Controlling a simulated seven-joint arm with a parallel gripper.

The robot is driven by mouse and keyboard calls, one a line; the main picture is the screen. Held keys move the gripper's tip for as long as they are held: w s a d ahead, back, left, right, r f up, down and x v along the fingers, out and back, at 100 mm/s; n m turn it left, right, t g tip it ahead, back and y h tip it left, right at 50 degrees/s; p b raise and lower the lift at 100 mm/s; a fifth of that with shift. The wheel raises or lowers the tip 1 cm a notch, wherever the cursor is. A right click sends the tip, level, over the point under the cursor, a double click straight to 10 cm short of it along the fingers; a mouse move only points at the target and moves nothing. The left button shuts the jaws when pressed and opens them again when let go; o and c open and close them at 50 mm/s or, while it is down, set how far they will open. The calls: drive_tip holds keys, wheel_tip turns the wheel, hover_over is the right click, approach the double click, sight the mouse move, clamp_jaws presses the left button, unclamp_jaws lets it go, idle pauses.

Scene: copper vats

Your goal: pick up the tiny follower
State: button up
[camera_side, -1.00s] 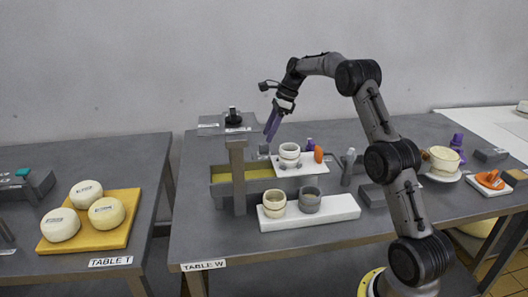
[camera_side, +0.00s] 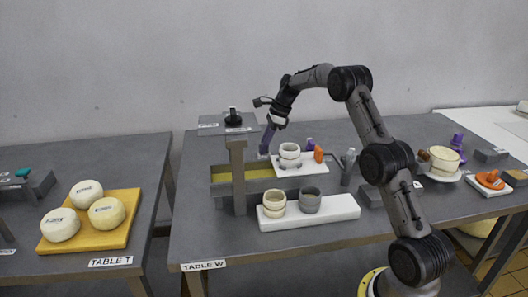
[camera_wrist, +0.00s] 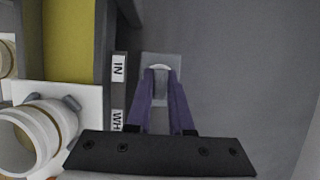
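A small pale round piece (camera_wrist: 160,67), which I take to be the tiny follower, sits on a grey square block (camera_wrist: 172,58) in the wrist view. My gripper (camera_wrist: 161,76) has its two purple fingers pointing down, one on each side of the piece, with a gap between them. Whether the fingertips touch it I cannot tell. In the side view my gripper (camera_side: 264,153) is low behind the vat (camera_side: 222,188), left of the white ring mould (camera_side: 289,151). The piece is hidden there.
The ring mould stands on a white board (camera_side: 318,165) over the vat, close to the fingers, beside an orange piece (camera_side: 318,154). A white slab (camera_side: 343,208) with two cups lies in front. The table right of the block is clear in the wrist view (camera_wrist: 240,70).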

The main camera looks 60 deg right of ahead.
clamp_jaws()
drive_tip(key=shift+r, duration=0.15)
